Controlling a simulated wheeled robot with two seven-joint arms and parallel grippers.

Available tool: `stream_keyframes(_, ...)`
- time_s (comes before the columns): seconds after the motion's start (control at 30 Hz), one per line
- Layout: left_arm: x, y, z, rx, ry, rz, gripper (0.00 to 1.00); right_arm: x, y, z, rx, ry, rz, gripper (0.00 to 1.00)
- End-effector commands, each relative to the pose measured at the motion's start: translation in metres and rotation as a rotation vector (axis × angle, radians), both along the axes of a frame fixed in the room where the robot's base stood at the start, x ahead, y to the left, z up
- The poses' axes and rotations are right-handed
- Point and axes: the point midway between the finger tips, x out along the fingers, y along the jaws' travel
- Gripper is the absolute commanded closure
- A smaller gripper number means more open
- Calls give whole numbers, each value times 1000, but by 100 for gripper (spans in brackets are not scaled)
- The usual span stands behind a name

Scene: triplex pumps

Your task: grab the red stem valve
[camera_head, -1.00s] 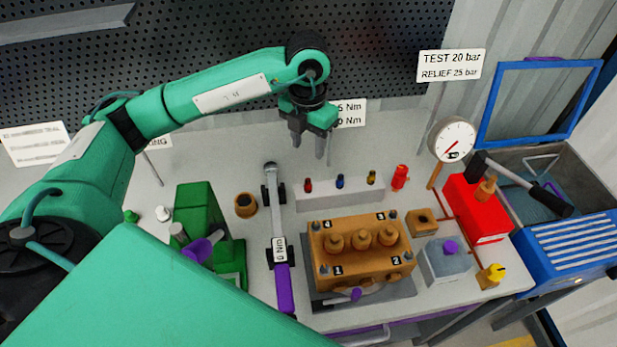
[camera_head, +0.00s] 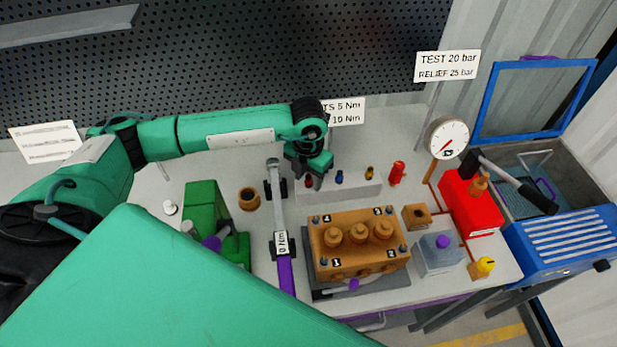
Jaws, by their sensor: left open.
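The red stem valve (camera_head: 309,182) is the leftmost of three small valves on a pale grey rack behind the brass pump block. A blue one (camera_head: 339,177) and a yellow one (camera_head: 369,173) stand to its right on the rack (camera_head: 345,191). My left gripper (camera_head: 308,182) is open and pointing down at the left end of the rack. Its fingers overlap the red valve in the picture and partly hide it. I cannot tell whether they touch it. My right gripper is not in view.
A torque wrench (camera_head: 280,220) lies just left of the rack. The brass pump block (camera_head: 358,244) stands in front. A larger red cylinder (camera_head: 397,173) stands right of the rack, near the pressure gauge (camera_head: 446,138). A green vise (camera_head: 208,217) is at left.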

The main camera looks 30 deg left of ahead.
Motion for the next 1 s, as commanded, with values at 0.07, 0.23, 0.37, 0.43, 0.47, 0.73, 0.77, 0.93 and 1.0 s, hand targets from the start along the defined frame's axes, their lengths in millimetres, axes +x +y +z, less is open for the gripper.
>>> stream_keyframes(0.07, 0, 0, -1, 0, 0, 0, 56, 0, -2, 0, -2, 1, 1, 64)
stream_keyframes(0.23, 0, 0, 0, 0, 0, 0, 70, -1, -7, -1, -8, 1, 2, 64)
stream_keyframes(0.37, 0, 0, 0, 0, 0, 1, 95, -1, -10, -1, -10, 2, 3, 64)
stream_keyframes(0.43, 0, 0, 0, 0, 0, 1, 100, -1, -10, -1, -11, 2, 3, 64)
stream_keyframes(0.47, 0, 0, 0, 0, -1, 1, 100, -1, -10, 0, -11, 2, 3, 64)
stream_keyframes(0.73, 0, 0, 2, 0, -1, 1, 100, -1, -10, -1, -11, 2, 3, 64)
stream_keyframes(0.77, 1, 0, 3, -1, -1, 1, 100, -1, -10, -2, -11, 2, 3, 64)
stream_keyframes(0.93, 1, 0, 17, 0, -3, 2, 100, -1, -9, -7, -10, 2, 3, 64)
stream_keyframes(1.0, 1, 0, 27, -2, -5, 1, 100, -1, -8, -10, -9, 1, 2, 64)
